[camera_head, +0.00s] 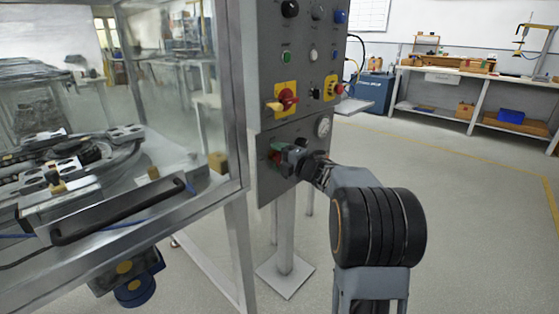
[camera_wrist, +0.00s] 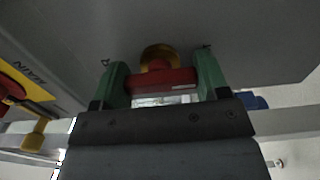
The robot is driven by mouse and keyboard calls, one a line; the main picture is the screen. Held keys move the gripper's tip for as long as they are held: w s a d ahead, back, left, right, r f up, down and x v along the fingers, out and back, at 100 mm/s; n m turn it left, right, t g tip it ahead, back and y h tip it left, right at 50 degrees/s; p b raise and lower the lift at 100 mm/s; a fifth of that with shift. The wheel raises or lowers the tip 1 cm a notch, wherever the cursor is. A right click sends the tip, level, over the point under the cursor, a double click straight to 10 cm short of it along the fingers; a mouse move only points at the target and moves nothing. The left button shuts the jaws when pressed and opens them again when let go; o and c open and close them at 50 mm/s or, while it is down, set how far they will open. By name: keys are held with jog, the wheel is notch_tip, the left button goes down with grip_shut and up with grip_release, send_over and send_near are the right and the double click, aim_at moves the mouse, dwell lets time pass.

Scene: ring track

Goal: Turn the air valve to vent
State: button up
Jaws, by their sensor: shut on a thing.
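The air valve shows in the wrist view as a red handle (camera_wrist: 168,83) in front of a round brass body (camera_wrist: 157,55) on the grey panel. My gripper (camera_wrist: 162,80) has its two green fingers on either side of the red handle and is shut on it. The handle lies about level across that view.
A red rotary switch (camera_head: 287,99) on a yellow plate sits above my gripper. The glazed machine enclosure (camera_head: 243,120) stands close on the left. Open floor (camera_head: 460,220) lies to the right, before a workbench (camera_head: 470,76).

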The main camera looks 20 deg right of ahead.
dwell(0.3)
jog(key=o, duration=0.9)
jog(key=shift+o, duration=0.2)
jog(key=shift+s, duration=0.1)
jog(key=p+v, duration=0.3)
jog(key=v, duration=1)
jog(key=shift+s+d, duration=0.25)
jog(key=shift+s, duration=0.05)
